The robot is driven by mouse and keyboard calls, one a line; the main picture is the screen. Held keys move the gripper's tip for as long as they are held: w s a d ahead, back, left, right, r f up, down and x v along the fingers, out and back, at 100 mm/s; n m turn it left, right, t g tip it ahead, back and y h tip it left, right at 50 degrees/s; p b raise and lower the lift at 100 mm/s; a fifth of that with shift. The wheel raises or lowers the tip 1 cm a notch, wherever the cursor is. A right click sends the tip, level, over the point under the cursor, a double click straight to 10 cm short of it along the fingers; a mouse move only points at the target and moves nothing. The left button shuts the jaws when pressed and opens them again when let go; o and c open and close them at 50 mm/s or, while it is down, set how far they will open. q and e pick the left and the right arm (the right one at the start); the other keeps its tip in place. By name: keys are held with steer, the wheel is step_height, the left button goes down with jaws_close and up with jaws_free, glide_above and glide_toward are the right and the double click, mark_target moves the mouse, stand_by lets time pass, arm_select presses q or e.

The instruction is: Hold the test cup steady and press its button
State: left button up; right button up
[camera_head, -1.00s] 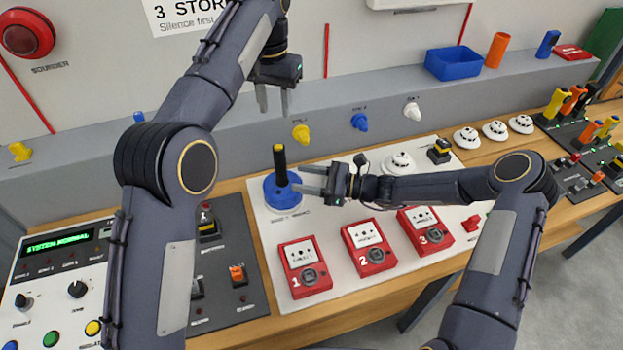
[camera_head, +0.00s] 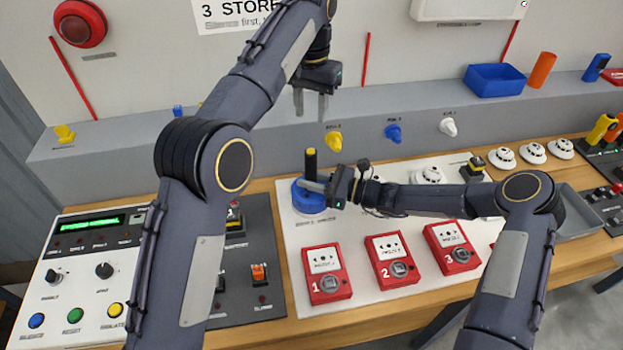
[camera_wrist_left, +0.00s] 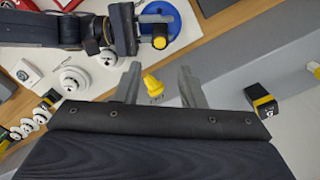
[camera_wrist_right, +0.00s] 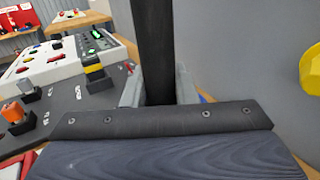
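The test cup has a blue round base (camera_head: 307,202) on the white board and a black post (camera_head: 311,163) with a yellow top, standing upright. My right gripper (camera_head: 318,182) is at the post, coming from the right. In the right wrist view the black post (camera_wrist_right: 155,50) fills the gap between its fingers, which look closed on both sides. My left gripper (camera_head: 311,104) is open and empty, above and behind the cup. In the left wrist view the yellow button (camera_wrist_left: 159,42) lies beyond the fingertips, apart from them. The cup's base is partly hidden by my right gripper.
Red call points (camera_head: 326,275) stand on the board in front of the cup. A yellow wall knob (camera_head: 334,140) is behind it on the grey ledge. White detectors (camera_head: 503,157) are to the right, and a control panel (camera_head: 85,270) is at the left.

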steer(key=c, duration=0.5)
arm_select(q)
jaws_close()
arm_select(e)
jaws_close()
stand_by(0.9)
